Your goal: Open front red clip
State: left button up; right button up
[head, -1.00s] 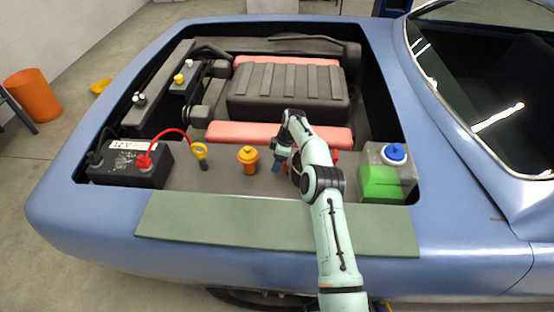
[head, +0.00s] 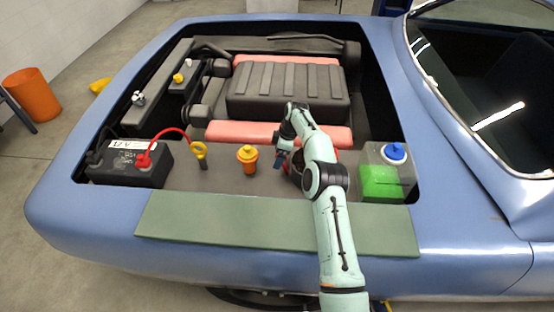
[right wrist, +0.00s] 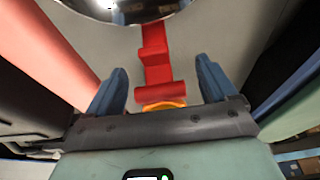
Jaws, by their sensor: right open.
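In the right wrist view, a red clip (right wrist: 156,62) with a stepped lever lies between the two blue fingers of my right gripper (right wrist: 161,80). The fingers are open, one on each side of the clip with gaps, and are not closed on it. The clip's upper end meets a shiny round metal part (right wrist: 120,8). An orange curved piece (right wrist: 164,105) shows just below the clip, near the palm. In the head view, my right gripper (head: 280,160) is down in the engine bay, and my arm hides most of the clip area. My left gripper is not in view.
Left of the gripper stand an orange-capped filler (head: 248,160), a yellow ring dipstick (head: 201,156) and a black battery (head: 130,163) with a red cable. A green fluid tank (head: 385,180) is right of my arm. A green mat (head: 230,222) covers the front edge.

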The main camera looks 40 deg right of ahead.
jog(key=v, duration=1)
jog(key=shift+s+f, duration=0.1)
